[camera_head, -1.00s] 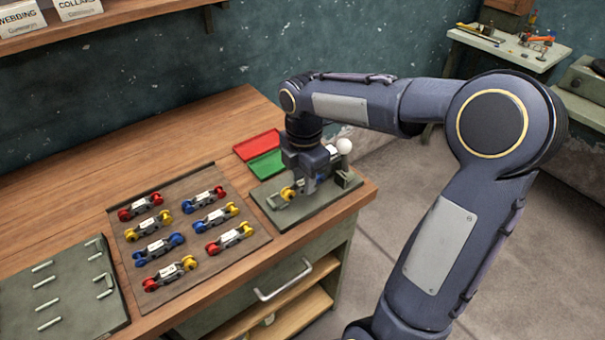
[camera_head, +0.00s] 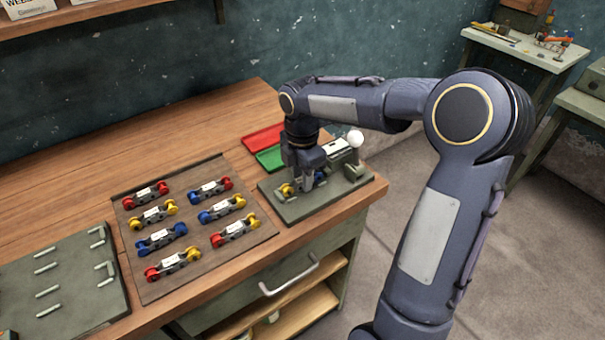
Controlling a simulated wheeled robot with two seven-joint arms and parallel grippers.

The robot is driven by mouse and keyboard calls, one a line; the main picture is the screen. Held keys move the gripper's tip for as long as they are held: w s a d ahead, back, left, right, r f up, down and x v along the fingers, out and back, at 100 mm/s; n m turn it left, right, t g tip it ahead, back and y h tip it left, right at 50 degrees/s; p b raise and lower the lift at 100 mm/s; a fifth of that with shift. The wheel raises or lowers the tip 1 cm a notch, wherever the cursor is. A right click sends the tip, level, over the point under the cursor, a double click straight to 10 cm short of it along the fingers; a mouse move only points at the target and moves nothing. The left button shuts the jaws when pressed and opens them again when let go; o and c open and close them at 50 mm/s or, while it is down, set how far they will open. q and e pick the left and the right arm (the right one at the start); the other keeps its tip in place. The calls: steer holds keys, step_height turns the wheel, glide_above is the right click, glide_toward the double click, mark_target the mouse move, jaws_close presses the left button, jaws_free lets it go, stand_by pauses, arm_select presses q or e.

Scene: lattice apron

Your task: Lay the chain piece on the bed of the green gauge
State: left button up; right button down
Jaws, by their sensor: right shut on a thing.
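The green gauge (camera_head: 300,212) is a grey-green plate on the bench's right corner, with a white-knobbed lever and a block at its right side. My right gripper (camera_head: 304,186) points down over the left part of the gauge. It is shut on a chain piece (camera_head: 286,189) with a yellow end at left and a blue end at right. The fingers hide its middle. The piece is at or just above the bed; I cannot tell whether it touches. My left gripper is not in view.
Several other chain pieces lie in two columns on a brown board (camera_head: 152,286) left of the gauge. A pegged green plate (camera_head: 82,318) is at far left. A red tray (camera_head: 262,138) and a green tray (camera_head: 269,159) lie behind the gauge. The bench's back left is clear.

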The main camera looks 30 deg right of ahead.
steer(key=c, duration=1.1)
jaws_free()
steer(key=shift+o, duration=0.2)
steer(key=shift+r, duration=0.1)
